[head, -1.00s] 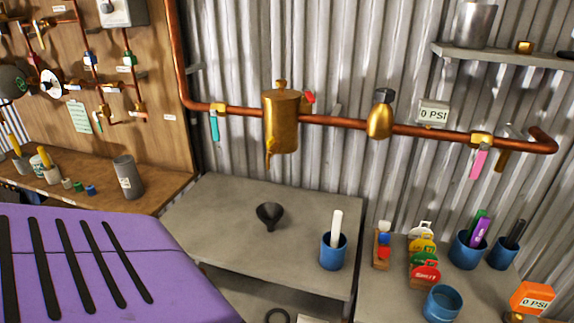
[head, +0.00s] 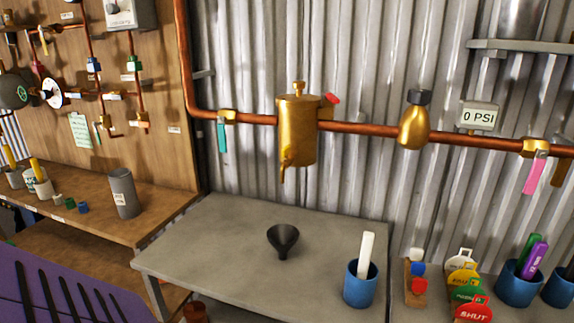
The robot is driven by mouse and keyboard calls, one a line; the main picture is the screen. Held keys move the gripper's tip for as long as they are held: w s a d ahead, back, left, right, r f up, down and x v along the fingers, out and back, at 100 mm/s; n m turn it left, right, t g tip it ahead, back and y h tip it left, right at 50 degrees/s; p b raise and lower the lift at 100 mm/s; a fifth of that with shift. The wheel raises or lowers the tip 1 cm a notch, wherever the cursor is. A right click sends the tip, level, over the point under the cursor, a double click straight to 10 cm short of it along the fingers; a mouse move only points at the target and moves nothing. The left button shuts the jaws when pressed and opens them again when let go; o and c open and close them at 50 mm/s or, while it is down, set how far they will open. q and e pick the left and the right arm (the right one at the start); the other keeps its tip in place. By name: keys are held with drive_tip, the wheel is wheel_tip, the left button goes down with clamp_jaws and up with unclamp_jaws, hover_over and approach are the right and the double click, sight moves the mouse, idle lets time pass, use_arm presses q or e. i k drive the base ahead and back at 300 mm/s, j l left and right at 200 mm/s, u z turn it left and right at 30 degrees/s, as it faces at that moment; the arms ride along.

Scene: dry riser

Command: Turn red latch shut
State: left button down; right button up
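A small red latch (head: 331,100) shows at the upper right of the brass tank (head: 298,130), on the copper pipe (head: 355,127) along the corrugated wall. Only part of the latch shows; the tank hides the rest, and I cannot tell how far it is turned. A teal lever (head: 222,137) hangs down from a brass valve left of the tank. A pink lever (head: 535,173) hangs tilted from a valve at the far right. Neither gripper is in view.
A grey table (head: 220,250) below the pipe holds a black funnel (head: 283,240) and a blue cup (head: 361,288) with a white stick. Colored tags (head: 462,275) stand at the lower right. A purple panel (head: 50,285) fills the lower left.

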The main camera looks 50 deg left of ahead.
sight(328, 95)
drive_tip(key=j+u, duration=0.35)
drive_tip(key=j, duration=1.65)
drive_tip(key=i, duration=0.05)
